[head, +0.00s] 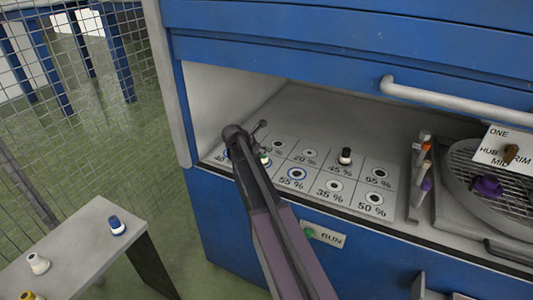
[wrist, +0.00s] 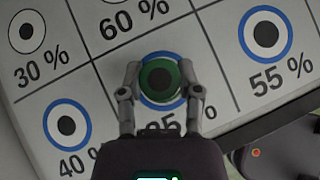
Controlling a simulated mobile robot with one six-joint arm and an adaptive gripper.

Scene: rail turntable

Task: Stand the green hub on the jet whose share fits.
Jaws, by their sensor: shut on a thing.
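The green hub (wrist: 158,76) is between the two fingers of my gripper (wrist: 161,88), which is shut on it. In the wrist view it covers the middle of a blue-ringed jet (wrist: 145,56); that jet's label is partly hidden and ends in 5 %. I cannot tell whether the hub touches the panel. In the head view the hub (head: 265,160) shows only slightly beside my gripper (head: 257,150). Other blue-ringed jets are 40 % (wrist: 67,125) and 55 % (wrist: 265,35). The 30 % jet (wrist: 27,32) has no blue ring.
A black and white piece (head: 345,156) stands on the 45 % jet. Right of the jets are a rack of coloured pieces (head: 423,165) and a round grille (head: 470,205) with a purple piece (head: 487,186). A side table (head: 75,262) holds blue, white and yellow pieces. The cabinet's upper front (head: 350,45) overhangs.

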